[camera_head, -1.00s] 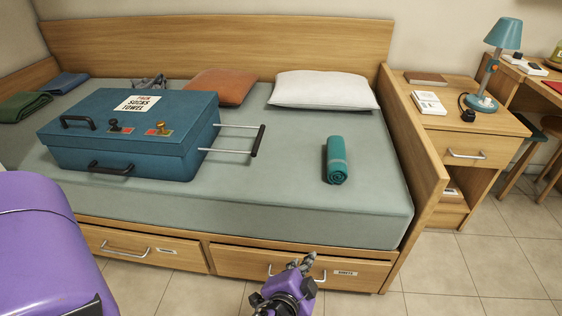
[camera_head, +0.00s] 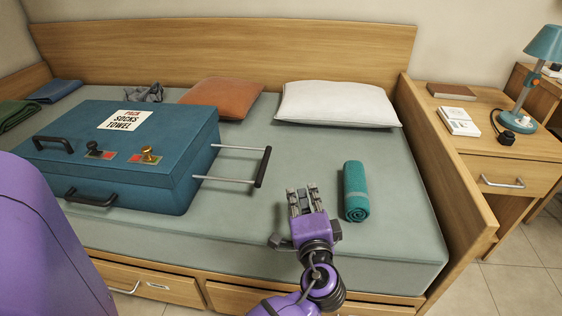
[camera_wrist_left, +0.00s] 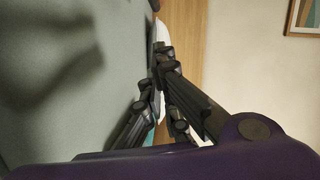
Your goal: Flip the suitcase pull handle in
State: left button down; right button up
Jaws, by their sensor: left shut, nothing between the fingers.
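The blue suitcase (camera_head: 150,190) lies flat and closed on the bed, at the left in the head view. Its pull handle (camera_head: 263,167) is extended from the right side on two thin metal rods, ending in a black grip bar. My left gripper (camera_head: 301,192) is shut and empty above the front part of the bed, right of and nearer than the grip bar, and apart from it. The left wrist view shows its dark fingers (camera_wrist_left: 160,75) close together; the pull handle is not visible there. My right gripper is not in view.
A rolled teal towel (camera_head: 356,190) lies just right of my left gripper. An orange pillow (camera_head: 222,97) and a white pillow (camera_head: 335,104) lie at the back. The wooden bed end (camera_head: 445,165) rises at the right. Bare mattress lies between handle and towel.

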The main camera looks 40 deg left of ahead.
aim_at(264, 165)
pick_arm(q)
jog(key=shift+w+a, duration=0.2)
jog(key=shift+r, duration=0.1)
jog(key=b+x, duration=0.2)
jog(key=x, duration=0.8)
jog(key=shift+s+a+f+b, duration=0.2)
jog(key=shift+s+a, duration=0.15)
jog(key=shift+a, duration=0.2)
jog(key=shift+s+a+f+b, duration=0.2)
jog(key=shift+s+a, duration=0.2)
jog(key=shift+a, duration=0.15)
jog(key=shift+s+a, duration=0.35)
jog(key=shift+a, duration=0.2)
jog(key=shift+s, duration=0.1)
